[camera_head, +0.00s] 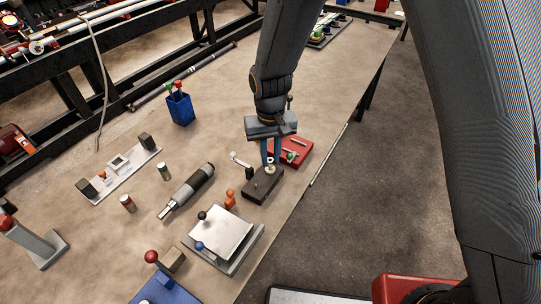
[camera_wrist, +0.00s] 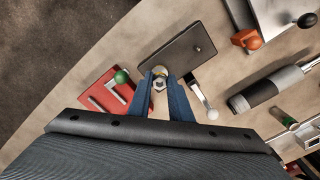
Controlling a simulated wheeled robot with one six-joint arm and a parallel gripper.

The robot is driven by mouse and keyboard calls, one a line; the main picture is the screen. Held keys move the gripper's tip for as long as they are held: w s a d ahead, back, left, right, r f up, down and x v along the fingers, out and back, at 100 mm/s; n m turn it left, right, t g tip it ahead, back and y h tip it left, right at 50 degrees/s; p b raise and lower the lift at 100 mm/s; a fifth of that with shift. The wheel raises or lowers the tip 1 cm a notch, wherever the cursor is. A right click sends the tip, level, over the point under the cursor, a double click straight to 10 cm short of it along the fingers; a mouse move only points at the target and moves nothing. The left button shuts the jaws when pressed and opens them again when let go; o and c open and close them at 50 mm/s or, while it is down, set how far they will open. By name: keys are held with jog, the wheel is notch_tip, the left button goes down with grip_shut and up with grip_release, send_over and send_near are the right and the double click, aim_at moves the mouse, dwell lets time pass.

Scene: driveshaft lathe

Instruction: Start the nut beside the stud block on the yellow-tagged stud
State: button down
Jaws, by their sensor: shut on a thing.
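The dark stud block (camera_head: 262,188) lies near the table's right edge. In the wrist view, the block (camera_wrist: 182,55) shows one bare stud (camera_wrist: 197,49) toward its far end and a yellow mark (camera_wrist: 160,70) at its near end. My gripper (camera_head: 270,162) points down over that yellow-marked end. In the wrist view, the blue fingers of my gripper (camera_wrist: 160,88) are shut on a pale metal nut (camera_wrist: 160,84). The nut (camera_head: 270,170) appears over or at the yellow-marked stud, which it and the fingers mostly hide. I cannot tell whether the threads touch.
A white-knobbed lever (camera_head: 240,161) stands close left.

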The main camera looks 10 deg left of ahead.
aim_at(270, 167)
jog(key=shift+f+b, duration=0.35)
jog(key=shift+f, duration=0.45)
jog(key=c, duration=1.5)
grip_release()
jog(key=shift+c, duration=0.2)
jog(key=shift+r, duration=0.1)
jog(key=shift+r+b, duration=1.05)
jog(key=shift+r, duration=2.75)
